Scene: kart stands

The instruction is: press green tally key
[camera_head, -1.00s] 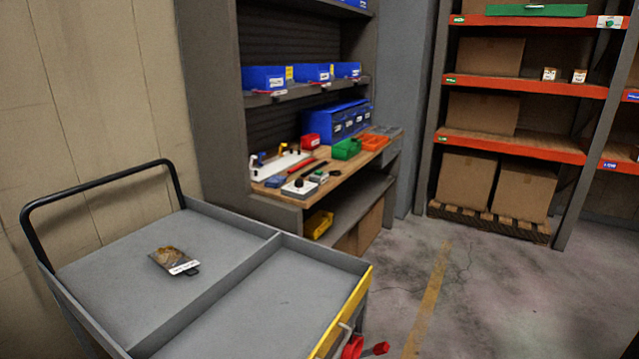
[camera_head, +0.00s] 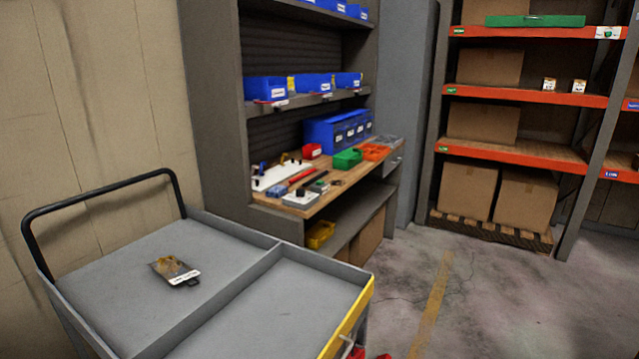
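On the wooden workbench (camera_head: 345,187) a grey box with a black knob (camera_head: 300,197) sits near the front edge. Next to it is a small dark device with a hint of green (camera_head: 319,187); it is too small to tell whether this is the green tally key. No key can be made out clearly. My gripper is not in view.
A grey two-bay cart (camera_head: 220,290) with a black handle fills the lower left, in front of the bench; a labelled packet (camera_head: 175,270) lies in it. Red parts (camera_head: 357,353) show low at its corner. Open floor (camera_head: 480,310) lies right, before orange shelving (camera_head: 510,152).

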